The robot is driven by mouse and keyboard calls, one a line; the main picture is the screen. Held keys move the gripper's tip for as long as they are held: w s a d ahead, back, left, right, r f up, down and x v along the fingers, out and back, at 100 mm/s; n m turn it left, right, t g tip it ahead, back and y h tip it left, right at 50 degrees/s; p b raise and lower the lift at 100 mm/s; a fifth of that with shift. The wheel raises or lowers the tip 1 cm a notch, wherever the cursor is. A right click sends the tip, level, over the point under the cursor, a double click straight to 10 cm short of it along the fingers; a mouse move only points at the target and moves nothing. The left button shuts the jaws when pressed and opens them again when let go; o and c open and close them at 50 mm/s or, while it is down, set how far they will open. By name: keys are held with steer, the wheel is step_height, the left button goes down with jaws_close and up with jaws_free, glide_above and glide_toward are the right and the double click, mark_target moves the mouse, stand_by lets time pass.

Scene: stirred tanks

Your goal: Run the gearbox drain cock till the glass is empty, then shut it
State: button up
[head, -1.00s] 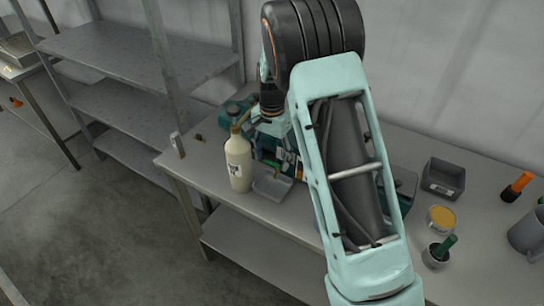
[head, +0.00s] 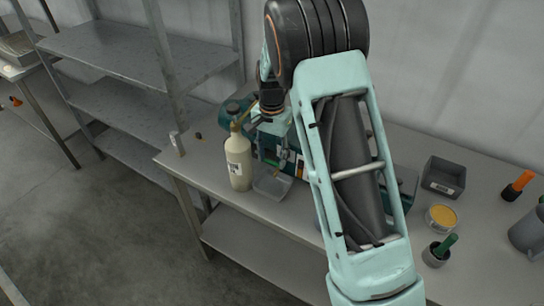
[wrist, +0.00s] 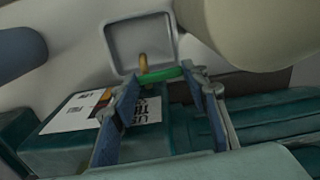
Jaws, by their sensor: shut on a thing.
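The drain cock shows in the wrist view as a small brass stem (wrist: 143,61) with a green lever (wrist: 160,75). My gripper (wrist: 163,74) has its blue fingers on either side of the lever and is shut on it. The teal gearbox (wrist: 60,148), with a white printed label, lies below the fingers in the wrist view. In the head view my arm hides much of it. A grey tray (head: 270,190) stands in front of the gearbox; it also shows beyond the cock in the wrist view (wrist: 112,42). I cannot make out the glass or its level, nor any flow.
A cream bottle (head: 238,165) stands close to the left of the tray, and looms at upper right in the wrist view. A grey bin (head: 443,178), a yellow-filled tin (head: 441,217), a pot with a green handle (head: 435,255) and a mug (head: 526,232) stand at right.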

steer(key=n+b, duration=0.1)
steer(key=n, duration=0.3)
steer(key=shift+s+a+b, duration=0.1)
steer(key=shift+s+b, duration=0.25)
steer(key=n, duration=0.1)
steer(key=n+b, duration=0.1)
steer(key=n, duration=0.1)
steer(key=shift+s+n, duration=0.3)
steer(key=shift+s, duration=0.05)
steer(key=shift+s+r+n+b, duration=0.1)
steer(key=shift+s+r+n, duration=0.1)
steer(key=shift+n, duration=0.75)
steer(key=shift+s+r+n+b, duration=0.1)
steer(key=shift+s+n, duration=0.1)
steer(key=shift+n, duration=0.8)
steer(key=shift+s+r+n+b, duration=0.1)
steer(key=shift+s+r+n, duration=0.1)
steer(key=shift+n, duration=0.75)
steer(key=shift+a, duration=0.1)
steer(key=o, duration=1.2)
steer(key=shift+c, duration=0.2)
step_height(320, 180, up, 7)
steer(key=d, duration=0.1)
steer(key=shift+s, duration=0.25)
